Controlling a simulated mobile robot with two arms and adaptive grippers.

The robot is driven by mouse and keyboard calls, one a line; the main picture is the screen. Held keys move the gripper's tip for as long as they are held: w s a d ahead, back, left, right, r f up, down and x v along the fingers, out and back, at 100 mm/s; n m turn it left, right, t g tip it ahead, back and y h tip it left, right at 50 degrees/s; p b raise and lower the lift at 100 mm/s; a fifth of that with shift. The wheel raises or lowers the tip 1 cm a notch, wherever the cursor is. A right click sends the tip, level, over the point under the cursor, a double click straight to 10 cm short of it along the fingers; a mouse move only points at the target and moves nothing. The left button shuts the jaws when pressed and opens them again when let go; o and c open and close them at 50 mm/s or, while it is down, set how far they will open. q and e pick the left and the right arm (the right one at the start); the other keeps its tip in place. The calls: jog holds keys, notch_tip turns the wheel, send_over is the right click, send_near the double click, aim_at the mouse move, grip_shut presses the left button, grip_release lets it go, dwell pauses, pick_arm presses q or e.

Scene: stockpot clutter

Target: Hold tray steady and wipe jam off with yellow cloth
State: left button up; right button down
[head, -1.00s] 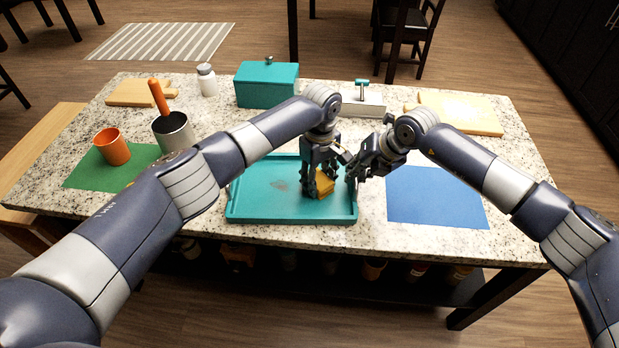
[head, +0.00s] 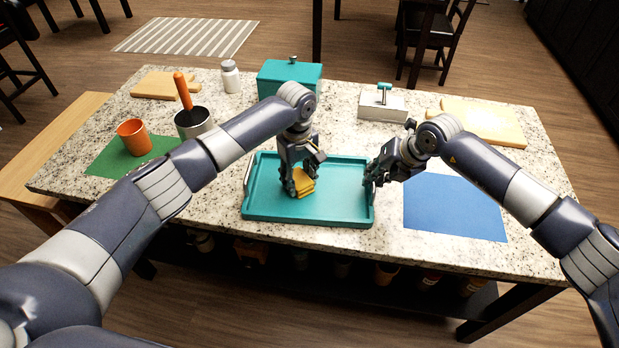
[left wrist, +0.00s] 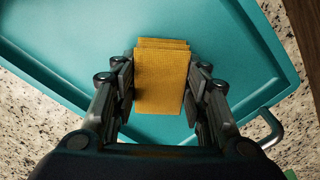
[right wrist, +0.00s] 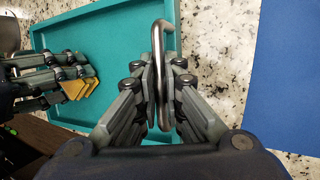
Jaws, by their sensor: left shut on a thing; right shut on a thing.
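The teal tray (head: 342,192) lies flat on the speckled counter. Its bare floor also shows in the left wrist view (left wrist: 90,30). My left gripper (head: 303,184) is shut on the folded yellow cloth (left wrist: 161,82), with a finger on each side, low over the left-middle of the tray. The cloth (head: 305,183) seems to touch the tray floor. My right gripper (head: 373,177) is shut on the metal handle (right wrist: 158,65) at the tray's right end. No jam shows now; the patch under the cloth and left gripper is hidden.
A blue mat (head: 453,208) lies right of the tray. A green mat (head: 112,160) with an orange cup (head: 134,137) and a metal pot (head: 193,122) stand left. A teal box (head: 288,80), a white bottle (head: 230,77) and cutting boards line the back.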

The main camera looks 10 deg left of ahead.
pick_arm(q)
jog(key=a, duration=0.3)
jog(key=shift+s+a, duration=0.15)
jog(key=shift+s, duration=0.05)
jog(key=shift+a+r, duration=0.1)
jog(key=shift+a, duration=0.05)
notch_tip(320, 180, up, 8)
dwell(0.4)
pick_arm(e)
jog(key=c, duration=1.6)
grip_release()
jog(key=shift+c, duration=0.2)
jog(key=v, duration=1.2)
